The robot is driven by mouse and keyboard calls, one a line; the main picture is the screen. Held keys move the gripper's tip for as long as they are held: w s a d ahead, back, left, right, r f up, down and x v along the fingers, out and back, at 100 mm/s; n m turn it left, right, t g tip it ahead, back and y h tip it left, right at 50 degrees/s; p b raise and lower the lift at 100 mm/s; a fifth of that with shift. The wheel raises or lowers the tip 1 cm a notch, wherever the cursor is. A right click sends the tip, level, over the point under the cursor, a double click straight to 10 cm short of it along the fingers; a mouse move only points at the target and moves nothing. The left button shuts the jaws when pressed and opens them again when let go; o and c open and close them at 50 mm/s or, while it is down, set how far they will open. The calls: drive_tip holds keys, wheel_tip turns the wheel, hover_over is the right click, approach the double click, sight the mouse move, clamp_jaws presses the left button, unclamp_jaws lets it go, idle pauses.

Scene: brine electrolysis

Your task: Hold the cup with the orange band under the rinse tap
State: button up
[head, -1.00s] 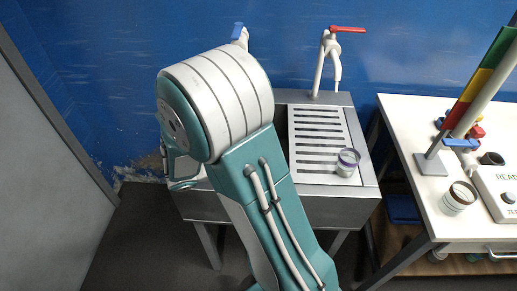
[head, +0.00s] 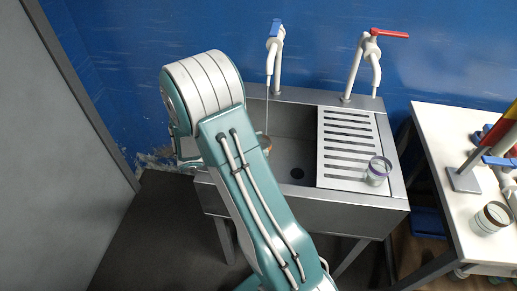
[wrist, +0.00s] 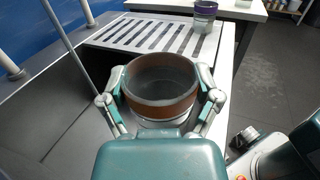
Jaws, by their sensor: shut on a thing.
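My gripper (wrist: 160,82) is shut on the cup with the orange band (wrist: 165,107), one finger on each side. The cup is upright and looks empty inside.
A red-handled tap (head: 372,62) stands behind the slotted drainboard (head: 345,180). A purple-banded cup (head: 378,171) stands on the drainboard. A white table (head: 440,125) at right holds another cup (head: 491,218) and a stand. The basin (head: 290,150) is open right of my arm.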

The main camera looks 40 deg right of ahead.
drive_tip(key=w+d, duration=0.6)
drive_tip(key=d, duration=0.1)
drive_tip(key=shift+d, duration=0.15)
idle(0.5)
idle(4.3)
drive_tip(key=s+a, duration=0.8)
drive_tip(key=a, duration=0.2)
drive_tip(key=shift+s, duration=0.25)
idle(0.5)
idle(0.3)
